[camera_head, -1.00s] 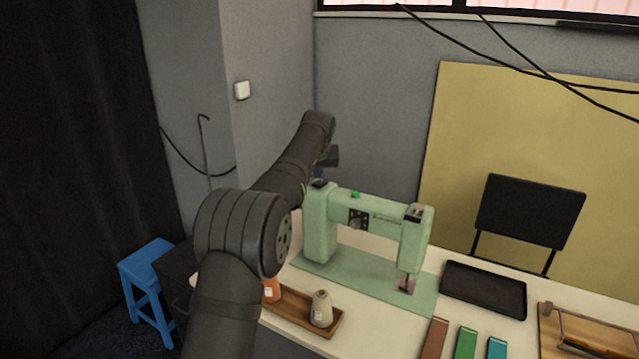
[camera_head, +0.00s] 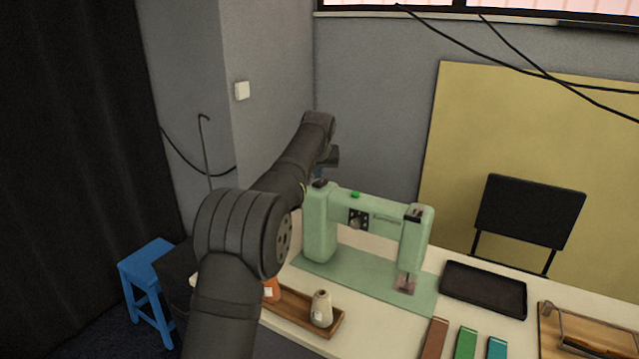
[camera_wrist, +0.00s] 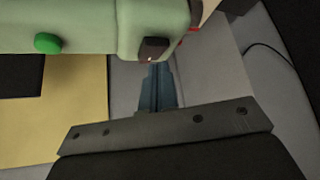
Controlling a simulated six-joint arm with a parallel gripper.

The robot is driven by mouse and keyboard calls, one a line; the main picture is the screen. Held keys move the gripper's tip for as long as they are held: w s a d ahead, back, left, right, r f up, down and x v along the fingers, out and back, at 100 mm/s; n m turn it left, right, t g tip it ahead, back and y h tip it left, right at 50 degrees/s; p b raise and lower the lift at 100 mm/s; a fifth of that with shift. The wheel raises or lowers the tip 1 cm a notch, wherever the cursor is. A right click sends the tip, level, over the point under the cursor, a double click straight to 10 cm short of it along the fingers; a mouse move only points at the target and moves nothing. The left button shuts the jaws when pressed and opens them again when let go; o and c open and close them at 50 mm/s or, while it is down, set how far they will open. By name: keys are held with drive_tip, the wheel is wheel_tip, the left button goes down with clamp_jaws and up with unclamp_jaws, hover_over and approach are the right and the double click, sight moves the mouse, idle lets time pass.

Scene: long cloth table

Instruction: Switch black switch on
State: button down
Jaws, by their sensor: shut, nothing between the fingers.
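The green sewing machine (camera_head: 320,225) stands on the table. A small black switch (camera_head: 320,183) sits on top of its left end. In the wrist view the black switch (camera_wrist: 154,48) is at the top centre, on the machine's pale green body (camera_wrist: 90,28). My gripper (camera_wrist: 157,66) is shut and empty, its blue-grey fingers pointing at the switch. The tips end right at the switch's edge; I cannot tell whether they touch it. In the head view the gripper is mostly hidden behind my arm and the machine's left end.
A green button (camera_head: 355,195) is on the machine's top, right of the switch. A wooden tray (camera_head: 290,305) with thread spools lies in front. A black tray (camera_head: 484,288) lies to the right. A grey wall rises behind; a blue stool (camera_head: 147,265) stands at left.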

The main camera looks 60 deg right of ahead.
sight(318, 185)
drive_tip(key=shift+f, duration=0.85)
idle(0.3)
drive_tip(key=shift+r, duration=3.55)
drive_tip(key=shift+f, duration=0.15)
drive_tip(key=shift+f, duration=3.35)
